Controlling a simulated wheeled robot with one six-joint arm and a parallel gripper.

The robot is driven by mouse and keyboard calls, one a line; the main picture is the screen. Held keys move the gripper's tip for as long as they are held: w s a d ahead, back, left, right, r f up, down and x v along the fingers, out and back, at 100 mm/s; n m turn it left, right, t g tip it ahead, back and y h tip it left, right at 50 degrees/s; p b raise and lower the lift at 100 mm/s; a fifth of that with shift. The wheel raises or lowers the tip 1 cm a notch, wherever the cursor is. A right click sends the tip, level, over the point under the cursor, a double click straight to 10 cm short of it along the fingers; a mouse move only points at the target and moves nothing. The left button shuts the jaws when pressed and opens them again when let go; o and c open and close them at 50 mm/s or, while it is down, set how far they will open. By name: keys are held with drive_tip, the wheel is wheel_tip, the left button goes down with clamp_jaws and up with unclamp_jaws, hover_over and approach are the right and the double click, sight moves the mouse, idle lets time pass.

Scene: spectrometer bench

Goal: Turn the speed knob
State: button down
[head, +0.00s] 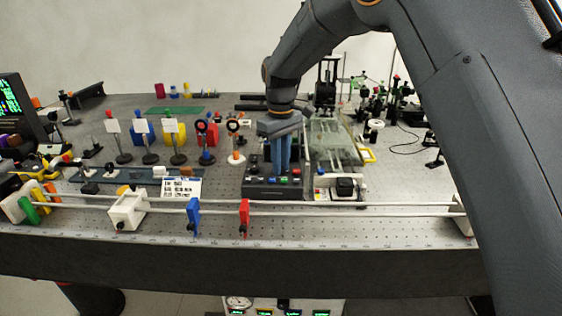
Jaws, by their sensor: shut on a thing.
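A dark control box (265,193) with small colored buttons and lights on its front stands on the bench, just behind the rails. My gripper (280,168) points straight down onto the top of this box, with its two blue fingers close together. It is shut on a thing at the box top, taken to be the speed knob. The knob itself is hidden by the fingers, so its angle cannot be seen.
Two long rails run along the bench front, carrying a white block (127,212), a blue holder (193,217) and a red holder (244,217). A small white device (341,188) stands right of the box. A glassy apparatus (334,143) stands behind it.

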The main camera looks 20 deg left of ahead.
drive_tip(key=m+p, duration=0.1)
drive_tip(key=m, duration=0.5)
drive_tip(key=shift+r+p, duration=0.15)
drive_tip(key=shift+p, duration=0.25)
drive_tip(key=m, duration=0.3)
drive_tip(key=shift+m+p, duration=0.35)
drive_tip(key=shift+m, duration=0.05)
drive_tip(key=shift+m+p, duration=0.3)
drive_tip(key=shift+m, duration=1.3)
drive_tip(key=shift+w, duration=0.1)
